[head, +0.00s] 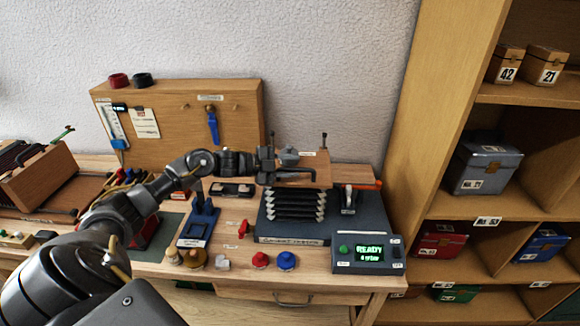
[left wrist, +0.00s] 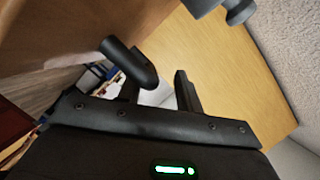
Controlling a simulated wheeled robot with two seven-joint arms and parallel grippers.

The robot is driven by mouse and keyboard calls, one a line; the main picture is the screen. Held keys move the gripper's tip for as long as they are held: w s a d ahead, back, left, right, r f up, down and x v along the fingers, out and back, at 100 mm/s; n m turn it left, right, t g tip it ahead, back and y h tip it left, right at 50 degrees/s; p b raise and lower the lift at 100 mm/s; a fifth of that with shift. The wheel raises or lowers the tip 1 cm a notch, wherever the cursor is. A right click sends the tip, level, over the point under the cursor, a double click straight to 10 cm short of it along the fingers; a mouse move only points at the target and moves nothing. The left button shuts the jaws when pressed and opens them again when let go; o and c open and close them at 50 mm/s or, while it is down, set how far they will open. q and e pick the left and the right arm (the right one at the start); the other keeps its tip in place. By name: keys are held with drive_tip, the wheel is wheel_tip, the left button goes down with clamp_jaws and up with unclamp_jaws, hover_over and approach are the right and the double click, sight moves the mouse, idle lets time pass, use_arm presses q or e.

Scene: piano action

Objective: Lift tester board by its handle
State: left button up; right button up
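The tester board (head: 318,172) is a wooden board above the stack of dark and white pieces on the grey block at the right of the bench. Its dark bar handle (head: 297,172) is on the side facing me. My left gripper (head: 277,166) is at the left end of this handle. In the left wrist view the rounded dark handle (left wrist: 130,62) reaches toward the fingers (left wrist: 158,92), which stand apart. Its end overlaps the left finger, and I cannot tell whether they touch. My right gripper is not in view.
A control box (head: 368,252) with a green "READY" screen stands at the front right. Red and blue knobs (head: 287,261) and a blue stand (head: 199,222) are on the bench. A wooden pegboard (head: 235,112) is behind. A shelf unit (head: 440,110) closes off the right.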

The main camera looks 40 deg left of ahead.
use_arm(q)
drive_tip(key=shift+s+a+f, duration=0.1)
drive_tip(key=shift+s, duration=0.05)
drive_tip(key=b+v, duration=0.4)
drive_tip(key=v, duration=0.6)
drive_tip(key=shift+s+a+r, duration=0.2)
drive_tip(key=shift+r, duration=0.05)
idle(1.9)
